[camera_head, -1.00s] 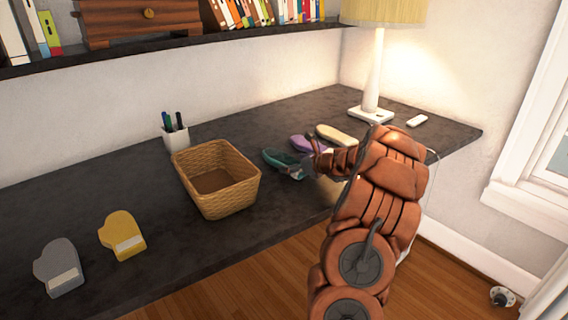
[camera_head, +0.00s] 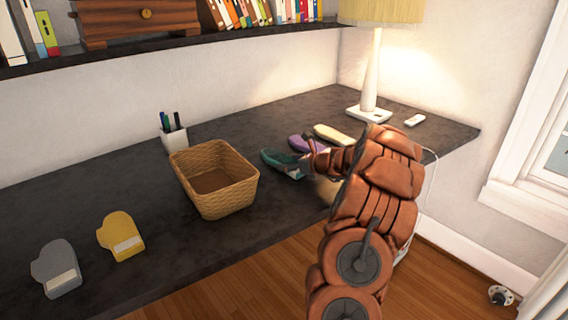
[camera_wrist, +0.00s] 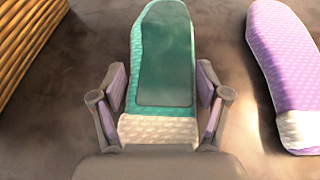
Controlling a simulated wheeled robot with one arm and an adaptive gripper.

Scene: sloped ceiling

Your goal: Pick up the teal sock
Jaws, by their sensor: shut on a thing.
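The teal sock (camera_head: 284,162) lies on the dark desk, to the right of the wicker basket, in the head view. In the wrist view the teal sock (camera_wrist: 165,60) points away from me, with its pale cuff end near my gripper. My gripper (camera_wrist: 162,95) is shut on the sock, one finger at each side of its cuff end. In the head view my gripper (camera_head: 306,166) is at the sock's right end, partly hidden by my arm. The sock seems to be at desk height; I cannot tell whether it is lifted.
A purple sock (camera_wrist: 285,70) lies close on the right, with a cream sock (camera_head: 340,135) beyond. The wicker basket (camera_head: 247,187) is empty, on the left. A pen cup (camera_head: 174,138), a lamp (camera_head: 371,80), a yellow mitten-shaped sock (camera_head: 121,236) and a grey one (camera_head: 56,268) are on the desk.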

